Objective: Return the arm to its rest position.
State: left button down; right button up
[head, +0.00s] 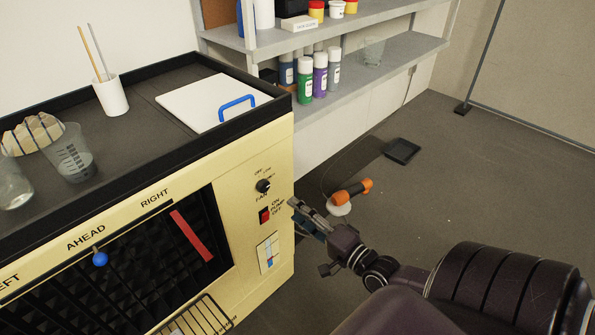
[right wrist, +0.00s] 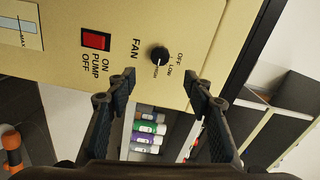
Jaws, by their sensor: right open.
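My right gripper (head: 308,216) is in front of the right part of the cream machine's panel (head: 283,203) in the head view. In the right wrist view its two fingers (right wrist: 160,92) stand apart with nothing between them. The fan knob (head: 263,186) is black and also shows in the right wrist view (right wrist: 160,54), beyond the fingertips and apart from them. The red pump switch (head: 265,215) sits below the knob in the head view and shows in the right wrist view (right wrist: 96,39). My left gripper is not in view.
A shelf (head: 345,75) with several bottles stands behind the machine. A white lid with a blue handle (head: 238,104), a cup (head: 111,95) and a beaker (head: 69,153) are on the machine's top. An orange-handled tool (head: 352,192) and a dark tray (head: 402,151) lie on the floor.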

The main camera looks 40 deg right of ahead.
jog(key=s+f+n+g+h, duration=0.1)
jog(key=s+f+n+g, duration=0.4)
jog(key=f, duration=1)
jog(key=s+f+n+g+h, duration=0.15)
jog(key=s+f, duration=0.55)
jog(key=f, duration=0.8)
jog(key=s+a+f+n+g, duration=0.3)
jog(key=s+a+f, duration=0.2)
jog(key=s, duration=0.4)
jog(key=s+a+f+n+g+y, duration=0.1)
jog(key=s+a+f+n+g, duration=0.3)
jog(key=s+f, duration=0.4)
jog(key=s+a+f+n+g, duration=0.3)
jog(key=s+a+f, duration=0.3)
jog(key=s, duration=0.4)
jog(key=shift+s+f+n, duration=0.3)
jog(key=shift+f+n, duration=0.15)
jog(key=shift+f, duration=0.1)
jog(key=shift+a+g, duration=0.1)
jog(key=shift+g, duration=0.15)
